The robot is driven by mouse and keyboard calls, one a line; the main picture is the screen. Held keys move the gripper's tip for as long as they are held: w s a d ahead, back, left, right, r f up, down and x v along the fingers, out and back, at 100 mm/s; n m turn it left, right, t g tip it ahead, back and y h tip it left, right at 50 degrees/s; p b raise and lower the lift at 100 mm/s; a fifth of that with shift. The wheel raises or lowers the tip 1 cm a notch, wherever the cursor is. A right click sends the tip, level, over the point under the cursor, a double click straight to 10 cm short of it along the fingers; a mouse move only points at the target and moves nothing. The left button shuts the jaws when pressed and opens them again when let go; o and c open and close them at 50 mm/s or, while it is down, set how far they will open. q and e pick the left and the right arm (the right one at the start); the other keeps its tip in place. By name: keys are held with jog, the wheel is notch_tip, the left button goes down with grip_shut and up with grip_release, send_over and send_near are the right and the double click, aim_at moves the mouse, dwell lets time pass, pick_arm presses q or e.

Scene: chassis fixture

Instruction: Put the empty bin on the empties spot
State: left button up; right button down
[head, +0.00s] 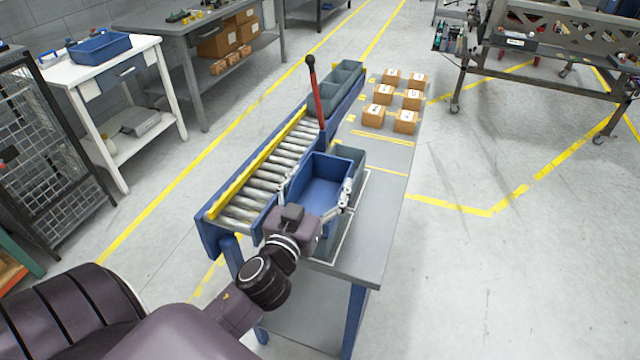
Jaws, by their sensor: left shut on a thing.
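An empty blue bin (322,188) is near the front of the grey table, beside the roller conveyor. My left gripper (316,190) is shut on it, with one finger at its left side and one at its right. I cannot tell whether the bin rests on the surface or hangs just above it. A white outlined spot (347,236) shows on the tabletop, partly hidden by the bin and my gripper. A grey-blue bin (352,156) stands right behind the held bin. My right gripper is not in view.
The roller conveyor (270,165) with a yellow rail runs along the left. A red lever (316,92) with a black knob stands upright beside it. Grey-blue bins (325,101) stand at its far end. Several labelled cardboard boxes (383,94) sit on the table's far part.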

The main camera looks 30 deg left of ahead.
pick_arm(q)
jog(key=shift+f, duration=0.25)
jog(key=shift+f+b, duration=0.4)
jog(key=shift+b, duration=0.05)
jog(key=o, duration=1.1)
jog(key=shift+o, duration=0.7)
